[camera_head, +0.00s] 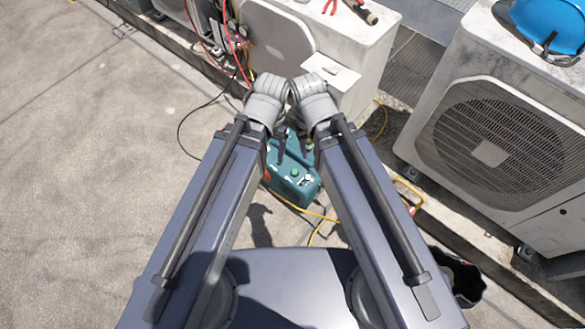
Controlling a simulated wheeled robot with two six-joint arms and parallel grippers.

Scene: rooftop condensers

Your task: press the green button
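A teal box-shaped machine (286,185) sits on the concrete between my two forearms. A small round green button (295,173) shows on its upper face, beside a small white-and-dark dial (308,178). My arms cover the sides of the machine. My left gripper (281,146) and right gripper (303,141) point down from the wrists, close together near the machine's far end. They appear dark and small, and the arms partly hide them. I cannot tell whether their fingers are open or shut, or whether they touch the machine.
A large condenser unit (500,130) stands at right with a blue hard hat (548,22) on top. Another condenser (350,60) stands behind my wrists, with red-handled pliers (330,6) on it. Yellow cable (305,211) lies by the machine. Open concrete (80,170) spreads left.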

